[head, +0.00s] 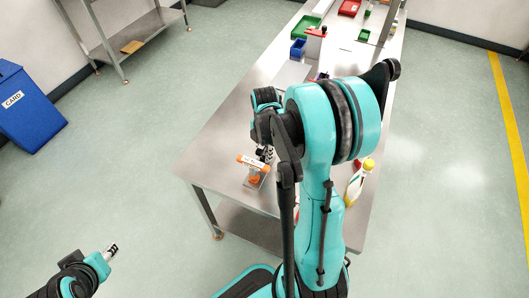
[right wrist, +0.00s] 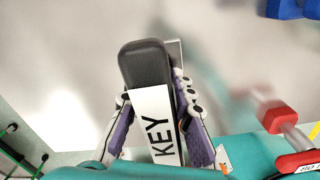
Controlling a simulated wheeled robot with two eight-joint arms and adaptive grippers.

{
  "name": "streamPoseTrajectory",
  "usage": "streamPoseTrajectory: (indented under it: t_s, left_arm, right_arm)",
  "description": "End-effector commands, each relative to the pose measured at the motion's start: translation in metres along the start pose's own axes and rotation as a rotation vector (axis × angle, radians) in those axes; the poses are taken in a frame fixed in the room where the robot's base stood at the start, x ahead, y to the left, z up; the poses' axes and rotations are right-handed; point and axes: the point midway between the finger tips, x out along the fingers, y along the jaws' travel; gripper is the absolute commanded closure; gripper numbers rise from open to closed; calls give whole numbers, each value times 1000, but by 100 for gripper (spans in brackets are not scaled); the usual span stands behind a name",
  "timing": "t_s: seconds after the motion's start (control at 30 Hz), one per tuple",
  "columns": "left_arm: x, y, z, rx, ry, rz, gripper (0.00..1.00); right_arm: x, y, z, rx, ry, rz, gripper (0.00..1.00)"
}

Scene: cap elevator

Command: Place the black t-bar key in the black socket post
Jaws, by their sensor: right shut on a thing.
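My right gripper (right wrist: 160,125) is shut on the black t-bar key (right wrist: 145,62), which carries a white label reading KEY. The fingers lie on both sides of it. In the head view my right gripper (head: 264,153) is over the near left part of the metal table (head: 222,135), partly hidden by my right arm, and the key is not clear there. I cannot pick out the black socket post in either view. My left gripper (head: 113,249) is over the floor at lower left, away from the table; its finger opening is too small to tell.
A red-capped piece (right wrist: 275,118) shows in the wrist view.

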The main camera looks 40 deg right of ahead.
Motion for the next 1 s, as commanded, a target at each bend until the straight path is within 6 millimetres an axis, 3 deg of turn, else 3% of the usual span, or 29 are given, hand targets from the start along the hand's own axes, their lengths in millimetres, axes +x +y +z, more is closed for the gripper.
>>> streamPoseTrajectory:
  t_s: [0.2, 0.23, 0.3, 0.67, 0.77, 1.0]
  left_arm:
    - [2, 0, 1, 0, 0, 0, 60]
    - [2, 0, 1, 0, 0, 0, 60]
    - [2, 0, 1, 0, 0, 0, 60]
    - [2, 0, 1, 0, 0, 0, 60]
    - [2, 0, 1, 0, 0, 0, 60]
    - [2, 0, 1, 0, 0, 0, 60]
  right_arm:
    - [2, 0, 0, 0, 0, 0, 100]
    - [2, 0, 0, 0, 0, 0, 73]
    - [2, 0, 0, 0, 0, 0, 55]
    - [-1, 0, 0, 0, 0, 0, 54]
    - [-12, 0, 0, 0, 0, 0, 54]
    - [-62, -1, 0, 0, 0, 0, 54]
